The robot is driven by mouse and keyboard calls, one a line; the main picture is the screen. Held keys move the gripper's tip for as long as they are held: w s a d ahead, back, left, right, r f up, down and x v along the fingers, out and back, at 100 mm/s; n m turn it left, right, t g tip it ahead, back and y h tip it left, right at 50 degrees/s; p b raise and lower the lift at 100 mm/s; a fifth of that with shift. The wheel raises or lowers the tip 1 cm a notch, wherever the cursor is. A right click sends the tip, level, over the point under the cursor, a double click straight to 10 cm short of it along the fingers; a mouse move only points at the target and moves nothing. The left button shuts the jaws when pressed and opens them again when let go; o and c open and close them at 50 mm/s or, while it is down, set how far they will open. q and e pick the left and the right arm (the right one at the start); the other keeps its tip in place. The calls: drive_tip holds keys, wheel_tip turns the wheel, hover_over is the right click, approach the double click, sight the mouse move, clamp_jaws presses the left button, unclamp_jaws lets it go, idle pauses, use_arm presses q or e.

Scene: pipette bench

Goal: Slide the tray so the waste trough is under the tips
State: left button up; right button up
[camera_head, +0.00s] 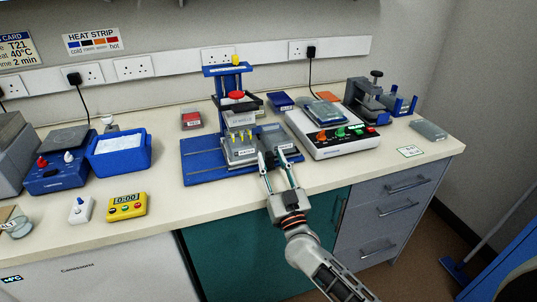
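A blue pipetting stand (227,72) with a red knob (236,95) and a yellow top stands on a blue base board (203,165) mid-bench. Its pipette head (239,118) is above several small yellowish tips. A grey tray (271,132) with white front labels sits below and reaches out to the right of the head. I cannot tell which compartment is the waste trough. My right gripper (272,159) reaches in from the front, its fingertips at the tray's front edge. The fingers look apart, but dark parts there hide whether they hold it. My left gripper is not in view.
A white device (345,146) with coloured knobs stands close on the right. A blue tub (121,156), a yellow timer (127,207) and a blue box with knobs (58,179) are on the left. The bench front between the timer and base board is clear.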

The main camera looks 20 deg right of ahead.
drive_tip(key=shift+x, duration=0.85)
drive_tip(key=shift+w+r, duration=0.15)
drive_tip(key=shift+w, duration=0.05)
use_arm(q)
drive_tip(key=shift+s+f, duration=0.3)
